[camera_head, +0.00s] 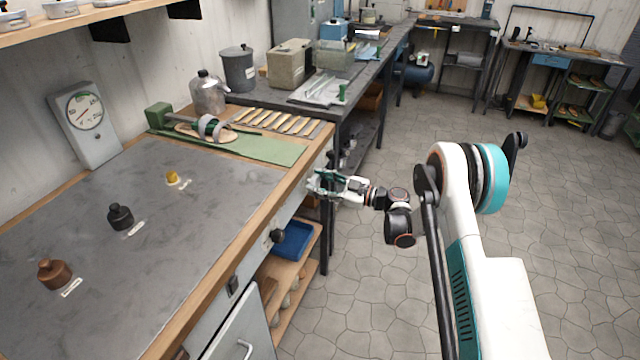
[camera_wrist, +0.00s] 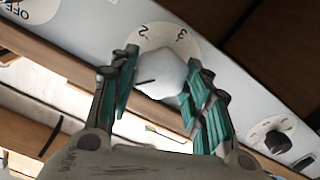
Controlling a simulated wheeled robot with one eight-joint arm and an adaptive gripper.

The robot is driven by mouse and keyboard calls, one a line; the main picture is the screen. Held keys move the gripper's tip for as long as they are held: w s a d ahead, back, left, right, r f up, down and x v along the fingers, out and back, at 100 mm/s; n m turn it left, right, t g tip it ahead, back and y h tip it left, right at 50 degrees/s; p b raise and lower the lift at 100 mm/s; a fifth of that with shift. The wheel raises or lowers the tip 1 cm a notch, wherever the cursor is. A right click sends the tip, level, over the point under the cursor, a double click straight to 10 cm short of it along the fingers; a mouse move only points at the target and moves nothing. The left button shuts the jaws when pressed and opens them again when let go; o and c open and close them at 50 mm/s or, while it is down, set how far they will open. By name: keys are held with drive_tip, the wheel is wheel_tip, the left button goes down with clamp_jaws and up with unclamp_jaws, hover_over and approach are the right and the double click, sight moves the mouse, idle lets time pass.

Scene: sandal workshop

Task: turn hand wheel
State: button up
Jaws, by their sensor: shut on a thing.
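The hand wheel (camera_wrist: 160,74) looks like a pale, many-sided knob with a dark pointer line, in the wrist view. It sits on a round white dial (camera_wrist: 150,36) marked with numbers, 2 and 3 among them, on a light panel. My gripper (camera_wrist: 160,84) has its green fingers on both sides of the wheel and is shut on it. In the head view my gripper (camera_head: 322,184) is at the front edge of the workbench (camera_head: 225,215), near its far corner. There the gripper hides the wheel.
A black knob (camera_wrist: 278,142) on its own dial is at the right of the panel in the wrist view. A dial marked OFF (camera_wrist: 36,10) is at the upper left. A blue tray (camera_head: 292,240) lies on a shelf below the bench. The tiled floor to the right is clear.

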drive_tip(key=n, duration=0.4)
drive_tip(key=shift+s+f+n, duration=0.1)
drive_tip(key=shift+f+n, duration=0.05)
drive_tip(key=shift+n, duration=1.75)
drive_tip(key=o, duration=1.1)
drive_tip(key=shift+c, duration=0.2)
drive_tip(key=v, duration=1.2)
